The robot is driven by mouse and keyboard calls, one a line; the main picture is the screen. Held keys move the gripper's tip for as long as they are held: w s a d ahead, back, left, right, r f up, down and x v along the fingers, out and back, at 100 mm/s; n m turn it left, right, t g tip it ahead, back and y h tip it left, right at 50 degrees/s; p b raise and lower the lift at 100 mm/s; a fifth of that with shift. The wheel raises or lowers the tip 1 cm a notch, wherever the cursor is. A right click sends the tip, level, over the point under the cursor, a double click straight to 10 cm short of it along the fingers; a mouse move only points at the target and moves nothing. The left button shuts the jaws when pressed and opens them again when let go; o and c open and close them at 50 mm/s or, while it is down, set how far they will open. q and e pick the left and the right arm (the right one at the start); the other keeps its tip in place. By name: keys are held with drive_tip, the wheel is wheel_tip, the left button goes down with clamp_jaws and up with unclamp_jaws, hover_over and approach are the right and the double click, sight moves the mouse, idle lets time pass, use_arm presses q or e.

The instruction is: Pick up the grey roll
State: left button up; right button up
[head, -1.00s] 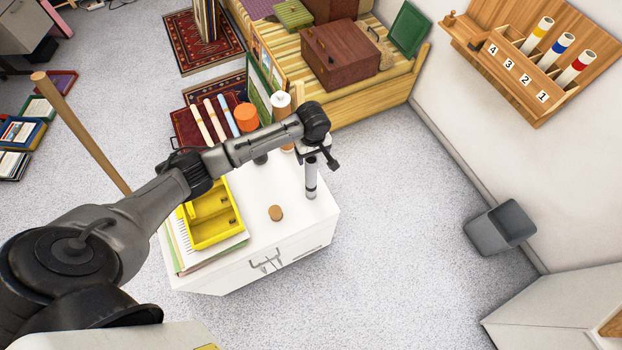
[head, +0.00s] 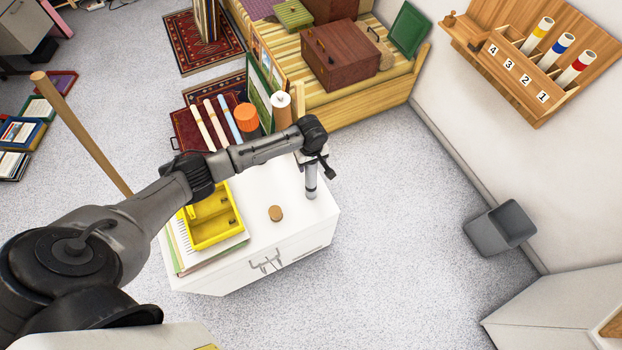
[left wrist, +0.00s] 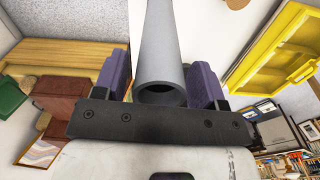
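The grey roll (head: 310,182) stands upright near the right edge of the white cabinet top (head: 285,190). My left gripper (head: 314,162) is at the roll's upper part and hides its top in the head view. In the left wrist view the grey roll (left wrist: 160,50) runs between the two purple fingers of my left gripper (left wrist: 160,70), its hollow end facing the camera. Narrow gaps seem to show on both sides, so the fingers look open around it. My right gripper is not in view.
A wall rack (head: 535,60) holds rolls above numbers. A grey bin (head: 499,229) stands at right. Open floor lies right of the cabinet.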

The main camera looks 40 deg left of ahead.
use_arm(q)
drive_tip(key=c, duration=1)
drive_tip(key=shift+c, duration=0.2)
